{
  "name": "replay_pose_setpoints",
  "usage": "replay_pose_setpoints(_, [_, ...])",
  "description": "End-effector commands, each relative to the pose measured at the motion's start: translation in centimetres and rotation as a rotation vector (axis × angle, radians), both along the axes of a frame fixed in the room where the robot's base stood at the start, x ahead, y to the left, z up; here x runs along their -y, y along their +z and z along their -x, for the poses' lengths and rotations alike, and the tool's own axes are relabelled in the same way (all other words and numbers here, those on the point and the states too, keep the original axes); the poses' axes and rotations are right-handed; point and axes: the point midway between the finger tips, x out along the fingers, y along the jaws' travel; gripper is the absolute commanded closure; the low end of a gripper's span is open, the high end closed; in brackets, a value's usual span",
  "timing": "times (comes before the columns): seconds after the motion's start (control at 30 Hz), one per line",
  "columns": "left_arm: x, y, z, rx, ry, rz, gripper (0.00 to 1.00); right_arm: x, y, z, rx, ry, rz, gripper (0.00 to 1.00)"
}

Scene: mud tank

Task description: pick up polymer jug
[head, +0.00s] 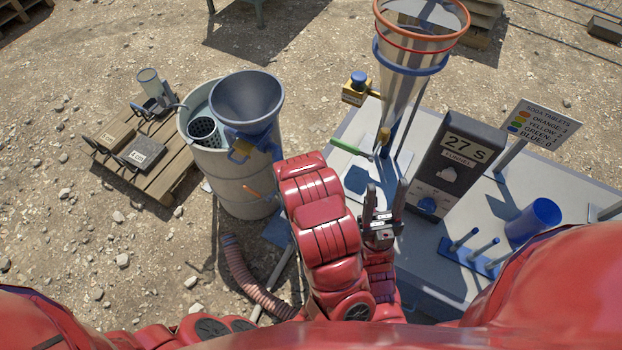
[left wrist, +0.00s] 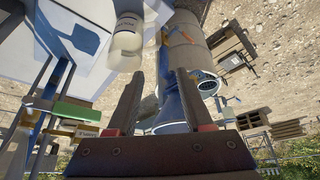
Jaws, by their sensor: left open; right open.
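A whitish jug with a pale label, likely the polymer jug (left wrist: 125,42), shows at the upper middle of the left wrist view, by the table's edge. I cannot make it out in the head view, where a red arm covers that area. My left gripper (left wrist: 156,75) is open and empty in the left wrist view; the jug is beyond its left finger, apart from it as far as I can tell. My right gripper (head: 385,187) is open over the table, its fingers pointing up the picture, with nothing between them.
A pale drum (head: 232,180) with a grey funnel (head: 247,98) stands left of the table (head: 420,270). On the table are a tall clear funnel (head: 405,70), a timer box (head: 455,165) reading 27 S, a blue cup (head: 534,219) and a peg rack (head: 470,262). A pallet (head: 165,178) lies far left.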

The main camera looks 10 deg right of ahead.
Motion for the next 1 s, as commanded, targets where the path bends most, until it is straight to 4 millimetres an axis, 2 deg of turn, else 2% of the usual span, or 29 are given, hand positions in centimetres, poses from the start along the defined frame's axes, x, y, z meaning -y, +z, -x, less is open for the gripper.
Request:
replay_pose_setpoints(0.07, [0.4, -0.4, 1.1, -0.043, 0.005, 0.024, 0.49, 0.0, 0.0, 0.0, 0.0, 0.0, 0.0, 0.5])
replay_pose_setpoints(0.17, [0.3, -1.6, 1.3, -0.064, 0.009, 0.027, 0.49, 0.0, -0.4, 0.0, -0.001, 0.0, 0.0, 0.5])
replay_pose_setpoints(0.5, [-0.2, -9.0, -1.8, -0.06, 0.01, 0.022, 0.49, 0.0, -3.1, 0.0, 0.0, 0.0, 0.0, 0.5])
replay_pose_setpoints(0.6, [-0.2, -10.5, -2.6, -0.058, 0.008, 0.023, 0.49, 0.0, -3.3, 0.0, 0.0, 0.0, 0.0, 0.5])
replay_pose_setpoints(0.87, [-0.3, -12.1, -3.4, -0.06, 0.009, 0.024, 0.49, 0.0, -3.0, 0.0, 0.0, 0.0, 0.0, 0.5])
replay_pose_setpoints(1.0, [-0.4, -13.9, -4.0, -0.063, 0.01, 0.029, 0.49, 0.0, -2.4, 0.0, 0.0, 0.0, 0.0, 0.5])
